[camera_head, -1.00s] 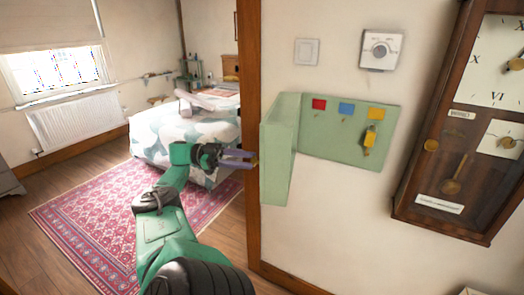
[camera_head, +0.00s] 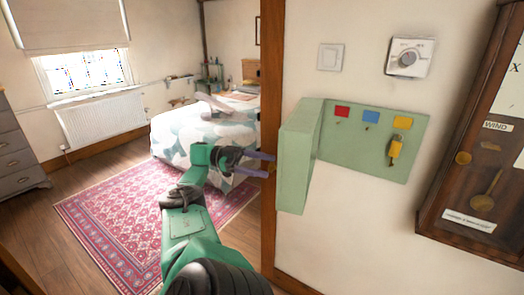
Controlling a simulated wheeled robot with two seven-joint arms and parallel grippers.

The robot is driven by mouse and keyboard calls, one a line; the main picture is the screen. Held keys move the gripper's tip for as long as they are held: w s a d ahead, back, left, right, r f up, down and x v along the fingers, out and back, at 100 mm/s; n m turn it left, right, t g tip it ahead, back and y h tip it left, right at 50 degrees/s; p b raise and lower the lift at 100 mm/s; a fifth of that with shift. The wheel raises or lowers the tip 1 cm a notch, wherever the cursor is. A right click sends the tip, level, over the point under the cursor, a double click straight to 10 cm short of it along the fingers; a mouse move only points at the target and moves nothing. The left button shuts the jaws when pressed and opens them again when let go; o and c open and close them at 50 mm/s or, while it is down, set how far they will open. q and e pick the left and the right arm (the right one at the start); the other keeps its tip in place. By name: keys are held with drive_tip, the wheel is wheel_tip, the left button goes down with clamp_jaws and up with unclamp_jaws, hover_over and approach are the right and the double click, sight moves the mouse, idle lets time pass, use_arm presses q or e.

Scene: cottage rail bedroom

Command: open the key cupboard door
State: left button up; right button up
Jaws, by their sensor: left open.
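The key cupboard (camera_head: 350,160) is a pale green box on the wall. Its door (camera_head: 296,165) stands swung out to the left, so the back panel shows. On the panel are a red, a blue and a yellow label, and a yellow-tagged key (camera_head: 395,151) hangs under the yellow label. My left gripper (camera_head: 268,164) is open, just left of the door in the picture, with its fingers pointing right. I cannot tell whether its fingertips touch the door. My right gripper is not in view.
A wooden door frame (camera_head: 270,60) runs beside the cupboard. A dial thermostat (camera_head: 409,58) and a light switch (camera_head: 331,57) are above it, and a wooden wall clock (camera_head: 460,190) is to the right. Beyond the doorway are a bed (camera_head: 170,130) and a red rug (camera_head: 110,225).

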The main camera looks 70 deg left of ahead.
use_arm(q)
wheel_tip(320, 180, up, 20)
drive_tip(key=p, duration=0.4)
drive_tip(key=shift+c, duration=0.4)
